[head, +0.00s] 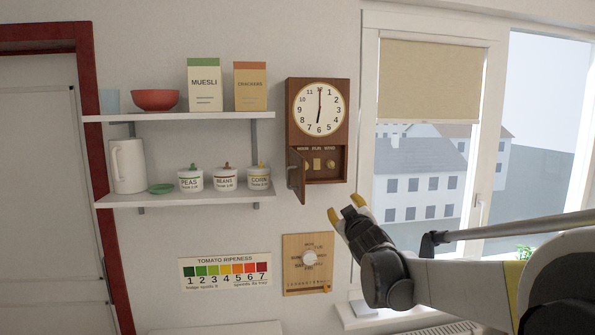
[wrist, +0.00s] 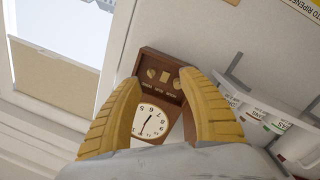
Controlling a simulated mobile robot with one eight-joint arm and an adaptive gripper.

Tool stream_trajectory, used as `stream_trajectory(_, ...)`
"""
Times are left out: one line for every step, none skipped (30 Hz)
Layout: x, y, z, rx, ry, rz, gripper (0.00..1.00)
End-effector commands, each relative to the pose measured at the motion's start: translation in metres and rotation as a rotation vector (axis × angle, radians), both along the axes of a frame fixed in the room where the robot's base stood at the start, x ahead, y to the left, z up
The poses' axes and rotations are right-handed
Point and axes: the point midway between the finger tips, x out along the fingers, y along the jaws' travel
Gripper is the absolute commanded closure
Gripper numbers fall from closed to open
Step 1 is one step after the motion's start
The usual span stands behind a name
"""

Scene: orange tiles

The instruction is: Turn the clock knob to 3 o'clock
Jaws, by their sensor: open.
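The brown wooden wall clock (head: 343,130) hangs between the shelves and the window. Its white face (head: 318,108) shows one hand up at 12 and one down at 6. Below the face, a small compartment holds a row of brass-coloured fittings (head: 317,164); its little door (head: 297,180) stands open to the left. In the wrist view the clock is turned over, and the fittings (wrist: 165,76) show between my fingers. My gripper (head: 346,208) is open and empty, below and right of the clock in the head view, apart from it.
Two shelves (head: 180,116) with boxes, a bowl, a jug and labelled pots are left of the clock. A wooden dial board (head: 307,264) and a tomato ripeness chart (head: 225,271) hang below. A window (head: 420,170) with a blind is on the right.

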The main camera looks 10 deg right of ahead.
Motion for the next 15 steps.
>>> stream_trajectory(0.027, 0.001, 0.035, -0.050, -0.044, 0.030, 0.51)
stream_trajectory(0.040, 0.003, 0.044, -0.083, -0.071, 0.052, 0.51)
stream_trajectory(0.056, 0.007, 0.054, -0.127, -0.106, 0.084, 0.51)
stream_trajectory(0.068, 0.010, 0.059, -0.157, -0.129, 0.107, 0.51)
stream_trajectory(0.078, 0.014, 0.063, -0.187, -0.151, 0.131, 0.51)
stream_trajectory(0.089, 0.018, 0.066, -0.224, -0.178, 0.163, 0.51)
stream_trajectory(0.097, 0.022, 0.067, -0.250, -0.196, 0.185, 0.51)
stream_trajectory(0.103, 0.025, 0.067, -0.273, -0.211, 0.206, 0.51)
stream_trajectory(0.110, 0.029, 0.066, -0.302, -0.228, 0.232, 0.51)
stream_trajectory(0.114, 0.032, 0.065, -0.320, -0.241, 0.250, 0.51)
stream_trajectory(0.118, 0.035, 0.063, -0.338, -0.250, 0.267, 0.51)
stream_trajectory(0.121, 0.038, 0.060, -0.354, -0.260, 0.284, 0.51)
stream_trajectory(0.123, 0.040, 0.058, -0.366, -0.265, 0.296, 0.51)
stream_trajectory(0.125, 0.042, 0.056, -0.373, -0.271, 0.304, 0.51)
stream_trajectory(0.127, 0.043, 0.054, -0.383, -0.275, 0.314, 0.51)
